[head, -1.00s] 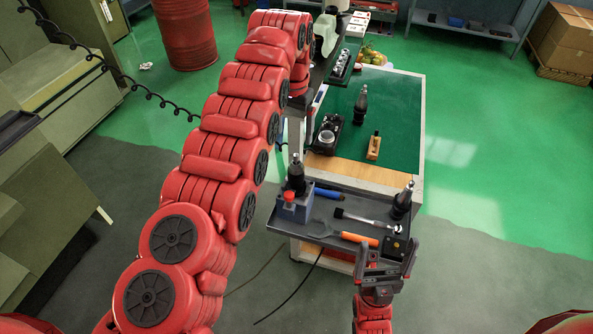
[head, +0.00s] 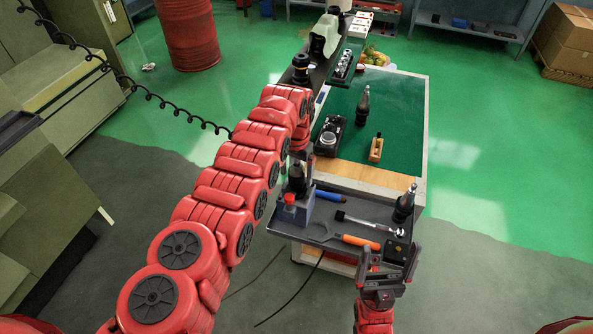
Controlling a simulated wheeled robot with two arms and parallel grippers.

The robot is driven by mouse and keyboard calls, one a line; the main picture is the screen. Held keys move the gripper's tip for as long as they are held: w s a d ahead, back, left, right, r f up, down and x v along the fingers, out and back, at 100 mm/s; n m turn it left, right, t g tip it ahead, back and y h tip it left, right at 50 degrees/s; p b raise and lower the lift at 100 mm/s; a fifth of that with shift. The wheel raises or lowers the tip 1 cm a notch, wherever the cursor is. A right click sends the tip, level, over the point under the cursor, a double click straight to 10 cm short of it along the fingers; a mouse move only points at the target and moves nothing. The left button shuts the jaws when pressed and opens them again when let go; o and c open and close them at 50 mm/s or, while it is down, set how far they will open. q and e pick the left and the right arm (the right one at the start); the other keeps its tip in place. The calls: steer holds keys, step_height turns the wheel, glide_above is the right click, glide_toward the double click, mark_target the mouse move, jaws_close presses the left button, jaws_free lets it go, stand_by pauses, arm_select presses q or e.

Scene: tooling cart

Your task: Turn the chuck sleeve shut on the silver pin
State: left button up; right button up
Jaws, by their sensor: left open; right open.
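The dark chuck (head: 297,183) stands upright in the blue-grey holder (head: 294,212) with a red knob, at the left of the cart's tray. Its top and the silver pin are mostly hidden by my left gripper. My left gripper (head: 298,161) points down around the top of the chuck, its dark fingers open. I cannot tell whether they touch the sleeve. My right gripper (head: 388,258) is open and empty at the tray's front right corner, close to a small black box (head: 397,249).
The dark tray (head: 325,208) carries a blue-handled tool (head: 330,196), a ratchet (head: 369,221), an orange-handled spanner (head: 357,241) and another dark tool holder (head: 403,205). Behind it, a green mat (head: 397,115) bears a tool holder (head: 363,106) and a wooden plane (head: 376,149).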

arm_select(q)
steer(key=shift+c, duration=0.2)
steer(key=c, duration=1.3)
steer(key=shift+w+f+m+b, duration=0.1)
steer(key=shift+m+b, duration=0.6)
steer(key=shift+b, duration=0.2)
steer(key=m+b, duration=0.4)
steer(key=b, duration=0.3)
steer(key=shift+m, duration=0.4)
steer(key=shift+m+b, duration=0.45)
steer(key=shift+m, duration=0.25)
steer(key=shift+r+m+b, duration=0.2)
steer(key=shift+m+b, duration=0.15)
steer(key=shift+m, duration=0.45)
steer(key=o, duration=1.3)
